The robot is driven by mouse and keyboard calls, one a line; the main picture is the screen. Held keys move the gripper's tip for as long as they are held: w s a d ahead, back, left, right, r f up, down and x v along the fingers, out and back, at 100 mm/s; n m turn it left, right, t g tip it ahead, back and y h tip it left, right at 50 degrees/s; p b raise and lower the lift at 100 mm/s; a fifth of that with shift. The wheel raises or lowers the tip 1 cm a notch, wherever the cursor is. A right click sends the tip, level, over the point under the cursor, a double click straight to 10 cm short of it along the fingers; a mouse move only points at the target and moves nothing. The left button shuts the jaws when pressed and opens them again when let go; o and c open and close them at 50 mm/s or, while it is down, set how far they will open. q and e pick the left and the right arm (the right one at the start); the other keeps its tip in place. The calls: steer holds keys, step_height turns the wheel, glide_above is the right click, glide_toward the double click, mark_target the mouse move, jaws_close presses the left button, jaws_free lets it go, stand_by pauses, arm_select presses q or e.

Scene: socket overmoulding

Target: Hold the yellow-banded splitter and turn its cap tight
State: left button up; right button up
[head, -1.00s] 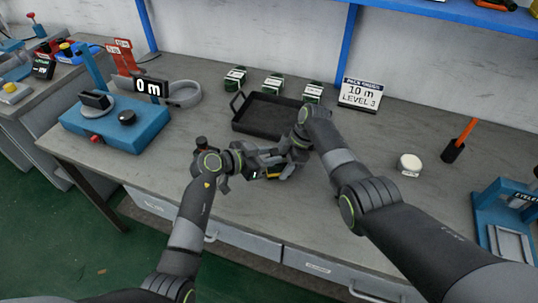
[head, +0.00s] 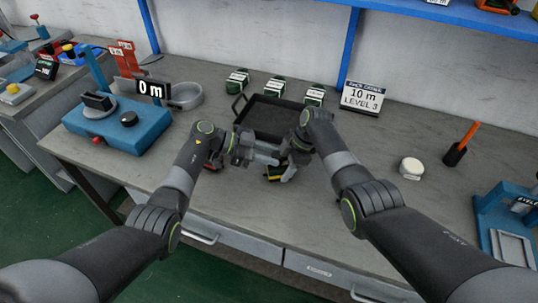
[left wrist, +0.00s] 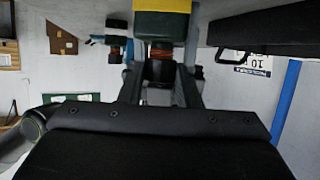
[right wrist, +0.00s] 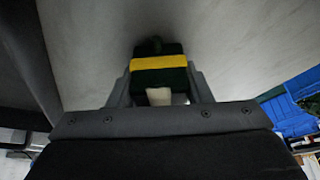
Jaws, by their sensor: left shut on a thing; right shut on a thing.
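The yellow-banded splitter (right wrist: 160,64) is a dark block with a yellow band. My right gripper (right wrist: 160,88) is shut on it, its fingers on either side in the right wrist view. In the head view the splitter (head: 275,177) shows small under my right gripper (head: 287,165), just in front of the tray. In the left wrist view its body (left wrist: 162,20) is at the top edge, with the dark cap (left wrist: 160,68) and an orange ring below. My left gripper (left wrist: 160,90) is shut on the cap, fingers at both sides. The cap is hidden in the head view.
A black tray (head: 238,106) lies behind my grippers, with several dark green boxes (head: 275,88) beyond. A blue fixture (head: 120,135) stands left.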

arm_select(q)
steer(key=shift+r+m, duration=0.3)
steer(key=o, duration=0.7)
steer(key=shift+f, duration=0.1)
steer(key=v, duration=1.2)
steer(key=shift+w, duration=0.15)
